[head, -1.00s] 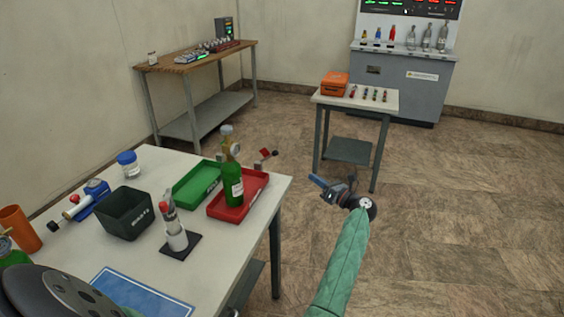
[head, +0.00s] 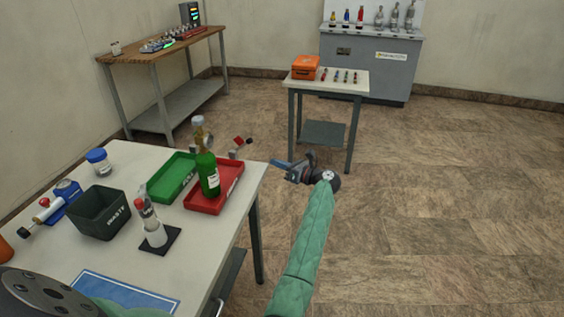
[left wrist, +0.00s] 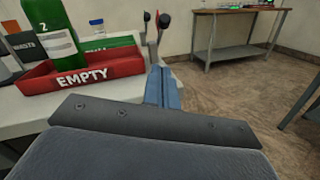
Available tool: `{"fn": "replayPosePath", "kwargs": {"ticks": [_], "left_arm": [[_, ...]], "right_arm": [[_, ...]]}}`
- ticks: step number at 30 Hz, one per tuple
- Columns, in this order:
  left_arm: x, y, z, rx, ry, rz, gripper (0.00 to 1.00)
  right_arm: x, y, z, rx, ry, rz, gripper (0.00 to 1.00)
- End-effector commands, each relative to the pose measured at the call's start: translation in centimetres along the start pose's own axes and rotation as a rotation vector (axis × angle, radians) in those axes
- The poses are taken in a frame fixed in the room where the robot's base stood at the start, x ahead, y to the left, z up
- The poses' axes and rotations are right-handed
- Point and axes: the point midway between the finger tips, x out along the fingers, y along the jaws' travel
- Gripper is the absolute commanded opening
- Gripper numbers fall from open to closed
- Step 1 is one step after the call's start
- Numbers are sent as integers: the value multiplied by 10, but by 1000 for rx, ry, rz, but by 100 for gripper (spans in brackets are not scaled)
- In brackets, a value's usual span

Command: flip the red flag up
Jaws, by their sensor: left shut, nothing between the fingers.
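The red flag (head: 239,141) is a small red piece with a dark end, on a short fitting at the far right edge of the near table, behind the red tray. In the left wrist view a thin post with a red-and-dark piece (left wrist: 163,21) stands just beyond the fingertips; which way the flag points is hard to tell. My left gripper (head: 273,164) is shut and empty, just right of the flag past the table edge. Its blue fingers (left wrist: 160,72) point towards the post, apparently apart from it.
A red tray (head: 228,196) marked EMPTY holds a green cylinder (head: 207,165) close to the flag. A green tray (head: 160,186), dark bin (head: 100,213) and white bottle (head: 153,229) share the table. Open floor lies right. A small table (head: 347,83) stands behind.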

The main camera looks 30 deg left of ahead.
Motion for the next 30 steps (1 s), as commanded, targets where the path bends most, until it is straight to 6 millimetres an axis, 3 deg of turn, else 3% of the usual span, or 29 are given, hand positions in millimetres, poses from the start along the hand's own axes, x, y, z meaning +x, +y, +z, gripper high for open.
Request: {"fn": "replayPosePath", "kwargs": {"ticks": [10, 15, 21, 30], "left_arm": [[60, 1, 3, 1, -3, 2, 0], [77, 2, 21, 0, -2, 1, 0], [82, 0, 25, 1, -1, 0, 0], [88, 0, 28, 2, -1, 0, 0]], "right_arm": [[-41, 18, 7, 25, -77, 50, 81], [-62, 27, 12, 41, -121, 76, 81], [-31, 30, 11, 38, -122, 77, 81], [-13, 33, 11, 38, -122, 78, 81]]}}
